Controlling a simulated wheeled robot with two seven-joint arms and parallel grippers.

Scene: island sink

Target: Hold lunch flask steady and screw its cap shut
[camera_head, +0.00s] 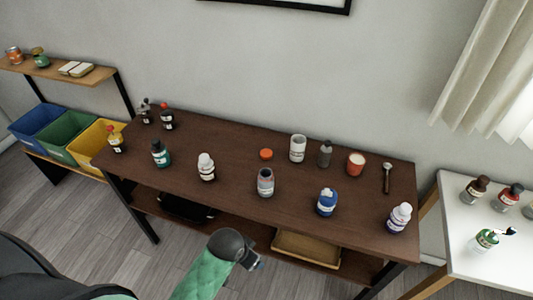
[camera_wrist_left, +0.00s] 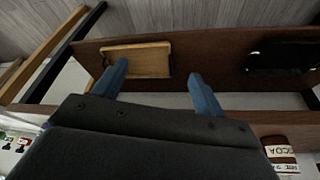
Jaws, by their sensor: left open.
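A grey open-topped container (camera_head: 265,183) with a pale label stands upright near the front middle of the brown table. It looks like the lunch flask, though its name cannot be read. A loose orange cap (camera_head: 266,154) lies flat on the table just behind it, apart from it. My left gripper (camera_head: 254,263) is at the end of a green arm, in front of the table and clear of the flask. In the left wrist view, its two blue fingers (camera_wrist_left: 160,85) are spread and empty. My right gripper is not in view.
Several bottles and jars stand around, including a white canister (camera_head: 298,149), a blue jar (camera_head: 327,202) and a red cup (camera_head: 356,164). A wooden tray (camera_head: 305,250) sits on the lower shelf. A white table (camera_head: 500,262) stands right. The brown table's front edge (camera_head: 225,203) is near my gripper.

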